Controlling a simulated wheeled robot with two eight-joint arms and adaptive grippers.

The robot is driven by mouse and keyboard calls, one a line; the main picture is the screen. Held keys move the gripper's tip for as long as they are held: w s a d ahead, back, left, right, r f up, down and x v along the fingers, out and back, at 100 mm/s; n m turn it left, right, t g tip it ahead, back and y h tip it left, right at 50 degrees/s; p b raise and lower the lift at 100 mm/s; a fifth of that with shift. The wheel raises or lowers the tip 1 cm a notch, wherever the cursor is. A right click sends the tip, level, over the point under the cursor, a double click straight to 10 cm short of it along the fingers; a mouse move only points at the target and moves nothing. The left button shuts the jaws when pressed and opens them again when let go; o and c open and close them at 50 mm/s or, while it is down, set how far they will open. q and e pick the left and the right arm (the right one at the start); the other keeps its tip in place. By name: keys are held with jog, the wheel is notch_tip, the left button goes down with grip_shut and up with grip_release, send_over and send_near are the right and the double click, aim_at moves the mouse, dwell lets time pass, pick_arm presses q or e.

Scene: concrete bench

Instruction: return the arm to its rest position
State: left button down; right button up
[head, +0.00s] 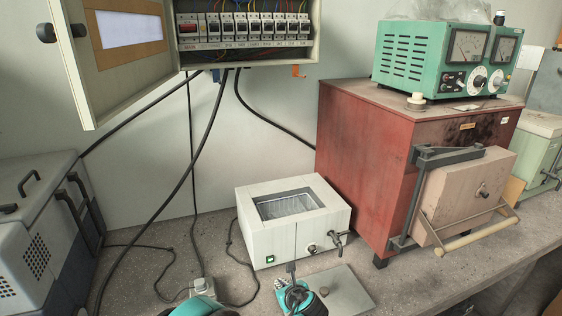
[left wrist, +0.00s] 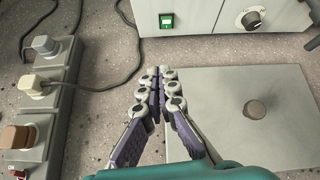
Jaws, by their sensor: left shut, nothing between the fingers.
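My left gripper (head: 284,287) shows at the bottom of the head view, just in front of the white water bath (head: 262,237) and left of its flat grey lid (head: 350,292). In the left wrist view the fingers of my left gripper (left wrist: 158,78) are together at the tips, with nothing between them. They point toward the bath's front (left wrist: 190,17) with its green switch, over bare bench. The lid (left wrist: 290,95) lies flat to the right of the fingers. Most of my left arm is outside the head view. My right gripper is not in view.
A power strip (left wrist: 68,75) with plugs and cables lies on the left. A red furnace (head: 360,165) with a green meter unit (head: 430,62) on top stands right. An open breaker box (head: 245,50) hangs above. A grey case (head: 45,230) stands left.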

pick_arm(q)
jog(key=s+a+r+n+g+h, duration=0.1)
jog(key=s+a+r+n+g, duration=0.1)
jog(key=s+a+r+n, duration=1)
jog(key=s+a+f+n+h, duration=0.1)
jog(key=s+a+n, duration=0.5)
jog(key=s+n, duration=0.8)
jog(key=n+h, duration=0.1)
jog(key=n, duration=0.3)
jog(key=shift+s+g+h, duration=0.25)
jog(key=shift+g+h, duration=0.05)
jog(key=shift+g, duration=0.1)
jog(key=shift+a+f, duration=0.1)
